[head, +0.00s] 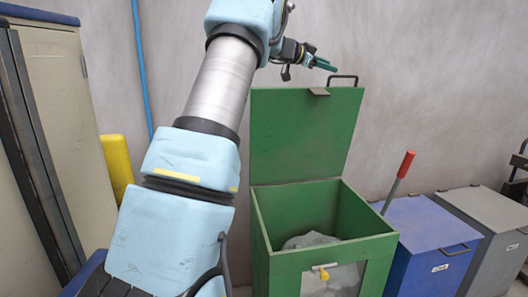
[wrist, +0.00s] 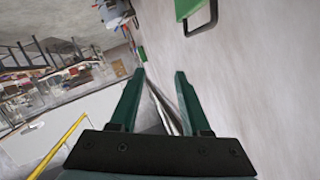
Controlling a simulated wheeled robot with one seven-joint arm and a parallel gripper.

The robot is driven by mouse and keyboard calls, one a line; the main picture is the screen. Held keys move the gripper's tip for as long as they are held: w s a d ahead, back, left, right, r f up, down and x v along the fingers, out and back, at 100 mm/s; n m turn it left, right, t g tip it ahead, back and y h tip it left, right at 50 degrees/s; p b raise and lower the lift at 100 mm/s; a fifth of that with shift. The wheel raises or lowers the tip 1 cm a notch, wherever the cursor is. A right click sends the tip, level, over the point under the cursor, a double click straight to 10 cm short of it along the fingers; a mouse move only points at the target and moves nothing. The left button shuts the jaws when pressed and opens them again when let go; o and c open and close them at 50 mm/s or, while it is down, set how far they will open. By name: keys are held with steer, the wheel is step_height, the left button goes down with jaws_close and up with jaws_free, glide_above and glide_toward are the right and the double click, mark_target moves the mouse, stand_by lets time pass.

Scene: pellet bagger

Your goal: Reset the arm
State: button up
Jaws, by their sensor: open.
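My arm rises across the left middle of the head view. My gripper (head: 325,63) is at its far end, high against the wall, just above and left of the black handle (head: 343,78) on the raised green lid. In the wrist view, the two green fingers of my gripper (wrist: 159,75) are apart with nothing held between them. A corner of the green lid (wrist: 187,8) and its black handle (wrist: 203,20) show at the top of that view, apart from the fingers.
A green bin (head: 310,256) stands open with a grey bag (head: 310,240) inside. A blue bin (head: 428,245) and a grey bin (head: 490,222) are closed at right. A red-handled lever (head: 398,180) stands by the blue bin. A beige cabinet (head: 65,110) and yellow post (head: 117,165) are left.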

steer(key=a+f+n+t+y, duration=0.3)
steer(key=a+n, duration=0.2)
steer(key=a, duration=0.3)
steer(key=a+f+n+t+y, duration=0.3)
steer(key=a+n, duration=0.1)
steer(key=a, duration=0.3)
steer(key=s+a+f+n+g+y, duration=0.2)
steer(key=s+a+f+n+y, duration=0.15)
steer(key=s+a+f, duration=0.35)
steer(key=s+a+f+n+g+y, duration=0.1)
steer(key=s+a+f+g, duration=0.1)
steer(key=s+f, duration=0.4)
steer(key=s+a+f+n+g+y, duration=0.1)
steer(key=s+f+g, duration=0.3)
steer(key=s, duration=1.2)
steer(key=s+a+f+n+g+y, duration=0.1)
steer(key=s+a+f+g, duration=0.2)
steer(key=s+f, duration=0.6)
steer(key=s, duration=0.3)
steer(key=shift+f+n+g+b, duration=0.2)
steer(key=shift+n+g+b, duration=0.15)
steer(key=shift+g, duration=0.05)
steer(key=shift+y, duration=0.25)
